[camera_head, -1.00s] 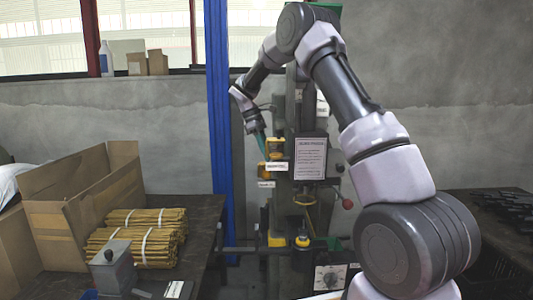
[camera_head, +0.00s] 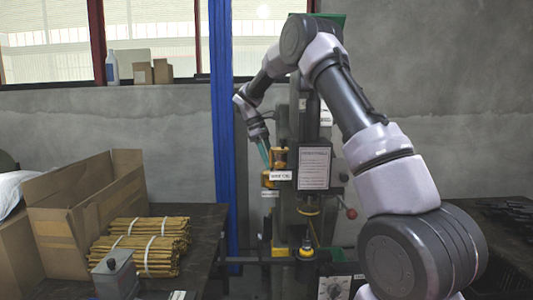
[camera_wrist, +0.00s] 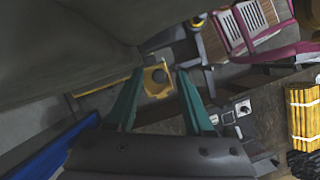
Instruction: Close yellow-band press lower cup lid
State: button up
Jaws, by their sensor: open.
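The grey-green press (camera_head: 310,120) stands against the back wall, with yellow cup parts on its left side. An upper orange-yellow part (camera_head: 279,155) sits just above a white label, and a smaller yellow part (camera_head: 267,180) sits lower left of it. I cannot tell which is the lower cup or how its lid stands. My gripper (camera_head: 264,154) points down just left of these parts; contact is unclear. In the wrist view its teal fingers (camera_wrist: 158,88) are apart, with nothing clearly held. A yellow bracket with a dark round part (camera_wrist: 157,78) shows between them, apparently beyond the tips.
A blue post (camera_head: 222,130) stands left of the gripper. A table with an open cardboard box (camera_head: 75,225) and bundled yellow sticks (camera_head: 150,240) is at left. A red-knobbed lever (camera_head: 351,213) sticks out right of the press. A dark table (camera_head: 500,230) is at right.

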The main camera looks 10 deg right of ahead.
jog(key=v, duration=1)
jog(key=shift+r, duration=0.15)
